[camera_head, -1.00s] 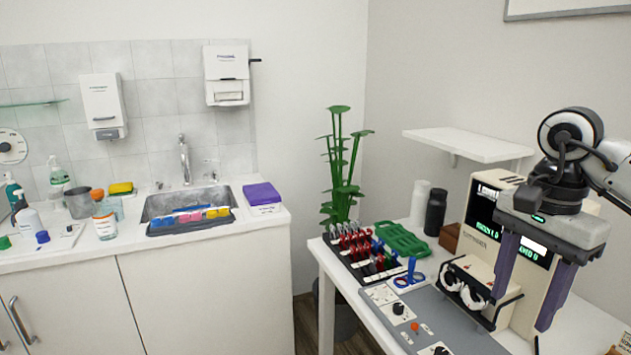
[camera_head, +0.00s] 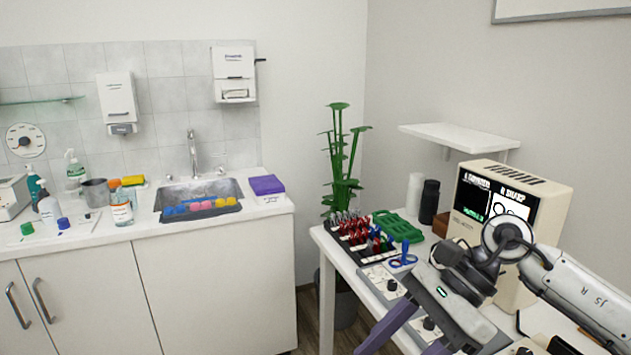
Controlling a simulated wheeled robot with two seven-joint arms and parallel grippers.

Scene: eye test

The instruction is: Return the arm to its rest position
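The gripper body covers part of the grey control panel and the front of the cream eye-test machine (camera_head: 556,190). My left gripper is not in view.
The white table (camera_head: 327,262) holds a rack of red and blue-handled tools (camera_head: 360,232), a green tray (camera_head: 398,226), a black bottle (camera_head: 429,201) and a white bottle (camera_head: 415,192). A wall shelf (camera_head: 460,136) is above. The sink counter (camera_head: 150,232) is at the left, a plant (camera_head: 340,160) between.

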